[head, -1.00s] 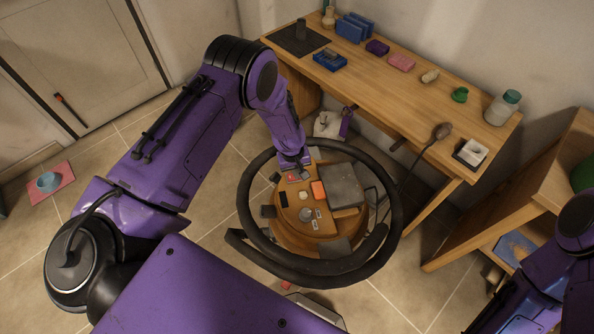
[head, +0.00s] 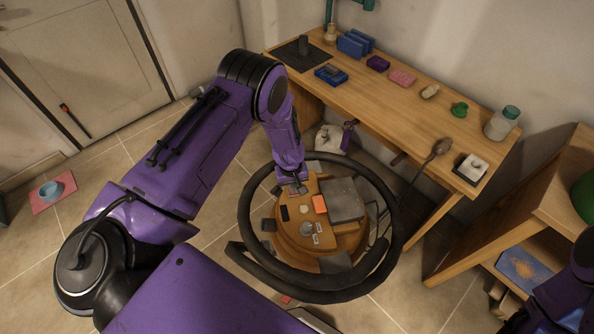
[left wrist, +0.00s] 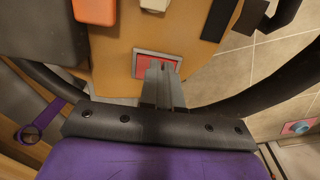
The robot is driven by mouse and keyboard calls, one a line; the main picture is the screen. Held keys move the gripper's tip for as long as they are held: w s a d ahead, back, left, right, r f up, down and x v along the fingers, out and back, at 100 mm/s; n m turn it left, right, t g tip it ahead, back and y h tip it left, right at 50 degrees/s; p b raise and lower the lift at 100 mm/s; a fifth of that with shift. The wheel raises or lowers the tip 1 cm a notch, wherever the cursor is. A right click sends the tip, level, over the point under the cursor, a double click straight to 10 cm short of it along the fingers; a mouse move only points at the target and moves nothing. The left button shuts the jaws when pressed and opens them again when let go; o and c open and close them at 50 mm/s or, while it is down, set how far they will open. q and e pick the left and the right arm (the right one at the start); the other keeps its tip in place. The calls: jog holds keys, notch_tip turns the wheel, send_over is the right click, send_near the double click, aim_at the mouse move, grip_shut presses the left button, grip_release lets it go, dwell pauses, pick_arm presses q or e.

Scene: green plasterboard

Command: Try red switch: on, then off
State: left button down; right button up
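The red switch (left wrist: 140,66) shows in the left wrist view as a red patch in a pale grey frame, set in a wooden round top. My left gripper (left wrist: 161,70) reaches over it with its fingers together, and the fingertips cover part of the red. I cannot tell whether they touch it or which way the switch is set. In the head view my left gripper (head: 297,187) is at the upper left of the round wooden top (head: 292,232) and hides the switch. My right arm shows at the lower right; its gripper is out of view.
A dark ring (head: 396,215) surrounds the wooden top. An orange block (head: 320,204), a black piece (head: 285,213) and a grey box (head: 344,199) are on the top. A wooden desk (head: 400,118) with small items stands behind, and a shelf (head: 515,225) stands at right.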

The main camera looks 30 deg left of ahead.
aim_at(289, 192)
pick_arm(q)
jog(key=r+p, duration=0.2)
jog(key=r, duration=0.1)
jog(key=r+p, duration=0.2)
jog(key=shift+s+a+r, duration=0.1)
jog(key=shift+a, duration=0.15)
notch_tip(289, 192, up, 9)
jog(key=s+b, duration=0.1)
jog(key=b, duration=0.1)
jog(key=shift+a, duration=0.35)
